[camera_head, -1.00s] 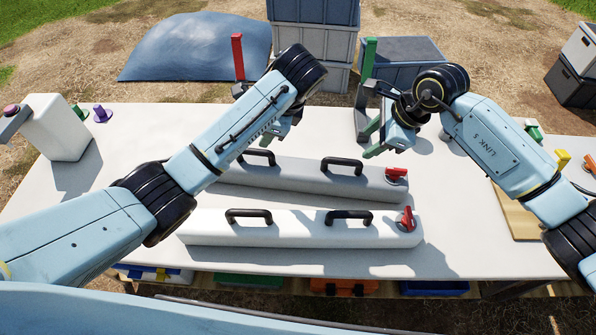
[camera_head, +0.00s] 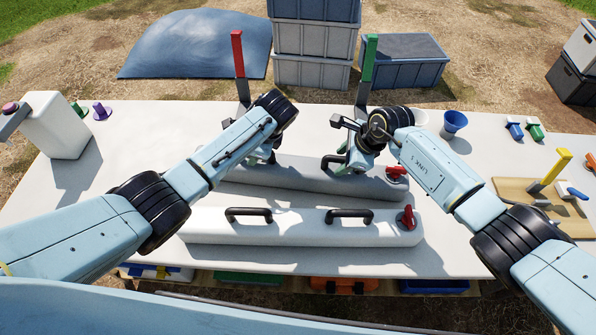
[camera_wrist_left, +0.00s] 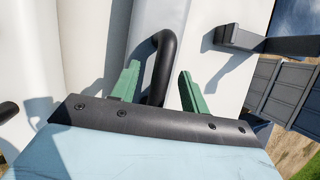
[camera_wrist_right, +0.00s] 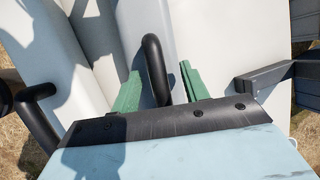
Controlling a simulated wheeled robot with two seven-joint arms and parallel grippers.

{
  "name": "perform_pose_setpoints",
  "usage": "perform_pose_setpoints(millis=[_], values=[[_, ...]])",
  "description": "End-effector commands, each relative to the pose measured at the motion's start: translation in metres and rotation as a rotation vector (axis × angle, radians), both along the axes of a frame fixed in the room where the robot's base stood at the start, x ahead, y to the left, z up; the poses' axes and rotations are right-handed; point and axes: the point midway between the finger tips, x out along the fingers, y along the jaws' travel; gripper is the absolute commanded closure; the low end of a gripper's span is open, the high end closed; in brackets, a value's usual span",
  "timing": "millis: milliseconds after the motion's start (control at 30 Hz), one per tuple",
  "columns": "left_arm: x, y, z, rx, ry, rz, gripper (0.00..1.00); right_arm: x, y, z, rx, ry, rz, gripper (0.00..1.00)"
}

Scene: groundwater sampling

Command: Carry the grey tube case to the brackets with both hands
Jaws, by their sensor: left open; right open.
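The grey tube case (camera_head: 302,178), with two black handles and a red end valve (camera_head: 396,172), lies on the table behind a similar white case (camera_head: 290,232). My left gripper (camera_head: 262,157) is at its left handle. In the left wrist view that handle (camera_wrist_left: 162,60) stands between the open green fingers. My right gripper (camera_head: 346,164) is at the right handle, which stands between its open fingers in the right wrist view (camera_wrist_right: 155,65). Two dark brackets stand behind the case, one with a red post (camera_head: 238,55), one with a green post (camera_head: 369,58).
A white jug (camera_head: 55,125) stands at the left. A blue cup (camera_head: 454,122) and a wooden board with a yellow post (camera_head: 556,165) are at the right. Stacked grey crates (camera_head: 313,45) are behind the table. The white case lies close in front.

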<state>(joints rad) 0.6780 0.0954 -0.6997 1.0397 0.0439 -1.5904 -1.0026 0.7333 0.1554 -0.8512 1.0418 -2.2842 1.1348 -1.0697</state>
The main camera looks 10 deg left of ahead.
Motion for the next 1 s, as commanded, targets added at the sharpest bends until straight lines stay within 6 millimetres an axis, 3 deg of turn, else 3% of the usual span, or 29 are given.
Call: perform_pose_setpoints(millis=[333,700,1000], values=[[0.0006,0.0005,-0.0018,-0.001,-0.001,-0.001,0.55,0.0002,0.0012,-0.0022,0.000,0.000,0.001,0.55],[0.0005,0.0005,-0.0017,-0.001,-0.001,-0.001,1.00,0.0002,0.0010,-0.0021,0.000,0.000,0.000,1.00],[0.0005,0.0005,-0.0017,0.000,-0.001,0.000,1.00,0.0002,0.0009,-0.0020,0.000,0.000,0.000,1.00]])
